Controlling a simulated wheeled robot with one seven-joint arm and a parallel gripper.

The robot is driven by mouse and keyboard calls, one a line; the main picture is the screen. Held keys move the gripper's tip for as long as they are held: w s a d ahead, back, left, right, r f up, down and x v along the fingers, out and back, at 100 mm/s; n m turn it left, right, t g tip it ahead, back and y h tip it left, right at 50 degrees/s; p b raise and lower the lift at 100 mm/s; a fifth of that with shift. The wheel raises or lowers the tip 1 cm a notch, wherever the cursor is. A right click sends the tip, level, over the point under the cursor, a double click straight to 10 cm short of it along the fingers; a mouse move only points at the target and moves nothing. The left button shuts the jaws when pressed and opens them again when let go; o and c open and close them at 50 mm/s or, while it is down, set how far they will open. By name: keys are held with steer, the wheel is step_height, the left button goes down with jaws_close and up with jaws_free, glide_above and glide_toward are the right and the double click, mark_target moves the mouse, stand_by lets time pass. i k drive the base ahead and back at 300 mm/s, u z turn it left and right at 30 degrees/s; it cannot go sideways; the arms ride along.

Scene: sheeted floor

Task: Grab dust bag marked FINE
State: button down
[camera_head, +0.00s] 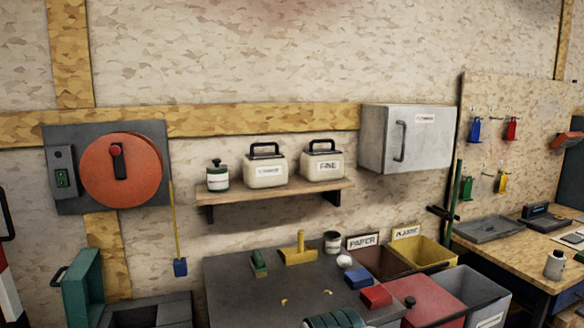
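The dust bag marked FINE (322,164) is a cream, box-shaped bag with a black top handle and a white label. It stands upright at the right end of a wooden wall shelf (280,196). A similar cream bag (265,168) with a black handle stands to its left; its label is too small to read. My gripper is not in view.
A grey wall cabinet (408,138) hangs to the right.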

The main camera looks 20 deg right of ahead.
mark_target(316, 165)
steer(key=z, duration=0.55)
steer(key=k, duration=0.65)
steer(key=z, duration=1.05)
steer(key=i, duration=1.5)
steer(key=u, duration=1.1)
steer(key=i, duration=0.55)
steer(key=u, duration=0.6)
